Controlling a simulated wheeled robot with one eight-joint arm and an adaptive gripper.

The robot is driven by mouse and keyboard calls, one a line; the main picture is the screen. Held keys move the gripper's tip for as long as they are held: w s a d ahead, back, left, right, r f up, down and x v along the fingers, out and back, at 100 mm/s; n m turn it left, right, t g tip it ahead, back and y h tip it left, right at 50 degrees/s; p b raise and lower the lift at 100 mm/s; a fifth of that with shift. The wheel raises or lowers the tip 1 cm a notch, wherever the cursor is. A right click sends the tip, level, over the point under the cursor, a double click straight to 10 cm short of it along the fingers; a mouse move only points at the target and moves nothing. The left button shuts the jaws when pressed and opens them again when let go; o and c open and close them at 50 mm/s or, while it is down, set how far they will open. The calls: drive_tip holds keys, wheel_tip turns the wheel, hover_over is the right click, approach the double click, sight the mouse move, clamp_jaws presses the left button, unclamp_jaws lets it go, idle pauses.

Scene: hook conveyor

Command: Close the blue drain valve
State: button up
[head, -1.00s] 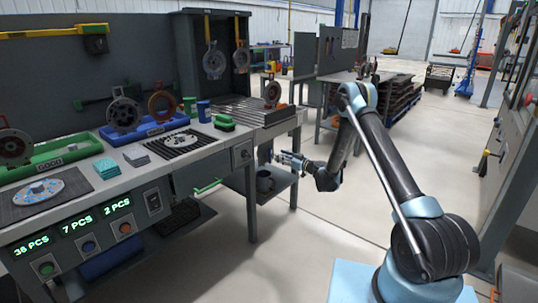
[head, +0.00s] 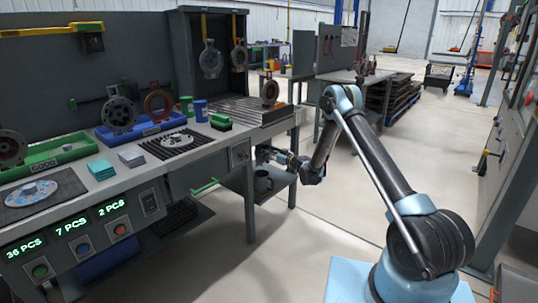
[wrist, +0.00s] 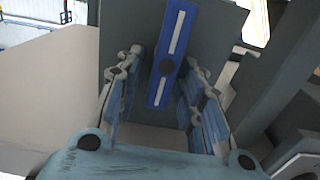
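The blue drain valve (wrist: 168,62) shows in the wrist view as a long blue handle with white stripes and a dark round pivot, set before a grey panel. The handle runs nearly up and down the picture, its top tilted slightly right. My gripper (wrist: 164,75) is open, with one blue-padded finger on each side of the handle. Gaps show between the fingers and the handle; I cannot tell how deep they reach. In the head view, my gripper (head: 266,154) is by the right end of the workbench, below its top. The valve cannot be made out there.
The workbench (head: 160,178) carries a green tray (head: 62,154), a blue tray (head: 150,128) and metal discs. A green handle (head: 205,187) juts from the bench front. The floor (head: 330,225) to the right is clear.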

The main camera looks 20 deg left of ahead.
clamp_jaws()
drive_tip(key=shift+w+m, duration=0.1)
drive_tip(key=shift+m, duration=0.3)
drive_tip(key=shift+w+d+f+m, duration=0.25)
drive_tip(key=shift+w+f+m, duration=0.15)
drive_tip(key=shift+m, duration=2.45)
drive_tip(key=shift+w+d+f+m, duration=0.2)
drive_tip(key=shift+w+f+m, duration=0.25)
drive_tip(key=shift+m, duration=2.45)
drive_tip(key=shift+w+d+f+m, duration=0.25)
drive_tip(key=shift+w+f+m, duration=0.15)
drive_tip(key=shift+m, duration=2.45)
